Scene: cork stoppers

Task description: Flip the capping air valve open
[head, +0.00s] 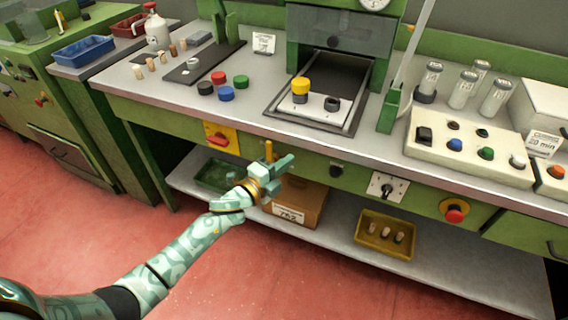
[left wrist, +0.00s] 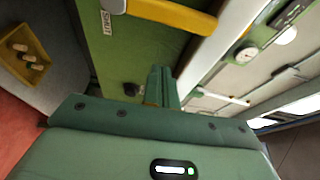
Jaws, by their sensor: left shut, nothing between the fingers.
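The capping air valve shows as a yellow lever (head: 268,148) on the green bench front, standing upright in the head view. Its lower part is hidden behind my left gripper. In the left wrist view the yellow lever (left wrist: 172,14) lies across the top edge, with a white label (left wrist: 107,20) beside it that appears to read SHUT. My left gripper (head: 285,164) is in front of the bench front, close to the lever. In the left wrist view its fingers (left wrist: 162,78) are together and empty, with a green gap between them and the lever. My right gripper is not in view.
A red switch on a yellow plate (head: 218,138) is left of the lever. A black knob (head: 336,170), a selector plate (head: 387,187) and a red button (head: 454,211) are to the right. A cardboard box (head: 297,203) and a yellow tray (head: 385,235) stand on the shelf below.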

